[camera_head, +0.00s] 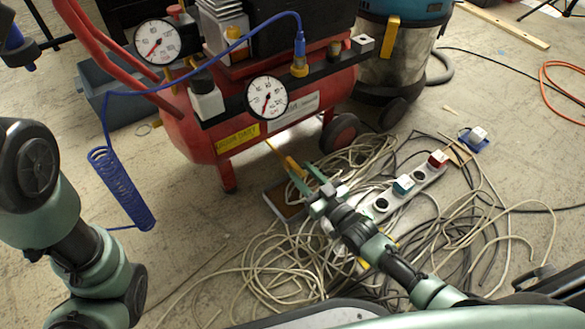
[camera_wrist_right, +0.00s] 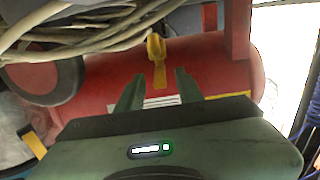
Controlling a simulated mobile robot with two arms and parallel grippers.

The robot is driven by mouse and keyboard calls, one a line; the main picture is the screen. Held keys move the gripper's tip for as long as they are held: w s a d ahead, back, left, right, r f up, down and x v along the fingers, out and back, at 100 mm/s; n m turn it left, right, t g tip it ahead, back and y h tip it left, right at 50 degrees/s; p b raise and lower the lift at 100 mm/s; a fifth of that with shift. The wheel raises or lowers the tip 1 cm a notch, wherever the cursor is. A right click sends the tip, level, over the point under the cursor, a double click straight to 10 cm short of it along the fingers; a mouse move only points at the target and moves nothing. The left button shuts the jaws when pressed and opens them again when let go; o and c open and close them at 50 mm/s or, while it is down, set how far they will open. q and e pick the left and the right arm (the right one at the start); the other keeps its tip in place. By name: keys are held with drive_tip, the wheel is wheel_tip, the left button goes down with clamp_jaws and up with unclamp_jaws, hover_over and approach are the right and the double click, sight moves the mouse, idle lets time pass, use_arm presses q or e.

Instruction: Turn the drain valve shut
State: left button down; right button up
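The red compressor tank (camera_head: 190,132) stands on the floor at the left centre, with a yellow label (camera_head: 238,138) on its side. In the wrist view the yellow handle (camera_wrist_right: 157,60) stands in front of the red tank (camera_wrist_right: 110,62). My right gripper (camera_head: 301,172) is open at the handle. In the wrist view its two fingers (camera_wrist_right: 157,76) are apart, with the handle between and just beyond their tips; I see no grip on it. My left gripper is out of view; only its arm shows.
Tangled pale cables (camera_head: 250,265) lie around a power strip (camera_head: 405,193) below my right arm. A vacuum cleaner (camera_head: 395,60) stands behind right.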

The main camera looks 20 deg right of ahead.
sight(294, 164)
drive_tip(key=b+x, duration=0.2)
drive_tip(key=x, duration=0.1)
drive_tip(key=shift+w+a+f, duration=0.15)
drive_tip(key=shift+w, duration=0.2)
drive_tip(key=shift+w+a, duration=0.15)
drive_tip(key=shift+w, duration=0.2)
drive_tip(key=shift+c, duration=0.3)
clamp_jaws()
idle(0.6)
